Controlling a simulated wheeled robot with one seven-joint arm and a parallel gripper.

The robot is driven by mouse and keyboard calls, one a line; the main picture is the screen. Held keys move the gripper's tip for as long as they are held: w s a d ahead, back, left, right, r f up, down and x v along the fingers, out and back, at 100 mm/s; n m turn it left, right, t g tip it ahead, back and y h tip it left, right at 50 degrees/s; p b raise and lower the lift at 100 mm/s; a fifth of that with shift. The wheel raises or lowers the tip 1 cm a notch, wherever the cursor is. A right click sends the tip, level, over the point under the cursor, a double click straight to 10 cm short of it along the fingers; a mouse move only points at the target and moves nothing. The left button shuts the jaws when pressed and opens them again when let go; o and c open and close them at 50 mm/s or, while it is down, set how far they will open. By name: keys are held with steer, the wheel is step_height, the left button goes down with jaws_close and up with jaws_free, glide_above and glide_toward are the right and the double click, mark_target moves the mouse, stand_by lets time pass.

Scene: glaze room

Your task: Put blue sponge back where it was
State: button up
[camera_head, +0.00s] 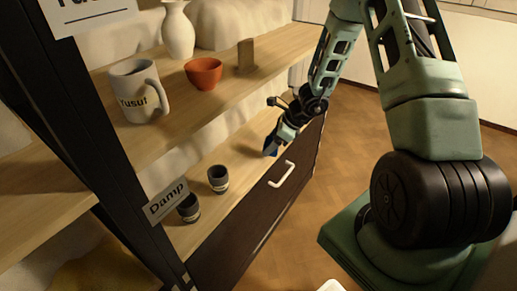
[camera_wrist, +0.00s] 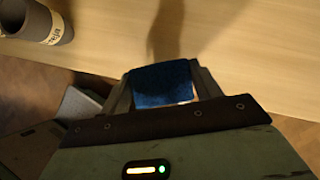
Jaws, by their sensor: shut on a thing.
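The blue sponge (camera_wrist: 162,84) is between the two fingers of my gripper (camera_wrist: 163,92) in the wrist view. My gripper is shut on it. In the head view my gripper (camera_head: 272,150) is at the front edge of the lower shelf, towards its right end, and the sponge (camera_head: 270,151) shows as a small dark blue patch at the fingertips. The lower shelf (camera_head: 235,150) is pale wood. I cannot tell whether the sponge touches the shelf.
Two small dark cups, one (camera_head: 218,179) and another (camera_head: 188,208), stand left on the lower shelf near the "Damp" label (camera_head: 166,201). The upper shelf (camera_head: 125,83) holds a "Yusuf" mug (camera_head: 134,92), an orange bowl (camera_head: 203,73), a white vase (camera_head: 178,31) and a brown block (camera_head: 246,55).

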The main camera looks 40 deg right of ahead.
mark_target(259, 156)
steer(key=shift+w+a, duration=0.95)
steer(key=shift+w, duration=0.2)
steer(key=x, duration=0.3)
steer(key=shift+s+d+f+b, duration=0.15)
steer(key=shift+s+d+b, duration=0.1)
steer(key=shift+b, duration=0.15)
steer(key=shift+f, duration=0.35)
steer(key=shift+f+b, duration=0.2)
steer(key=shift+b, duration=0.1)
steer(key=o, duration=1)
steer(key=shift+c, duration=0.2)
steer(key=shift+r, duration=0.1)
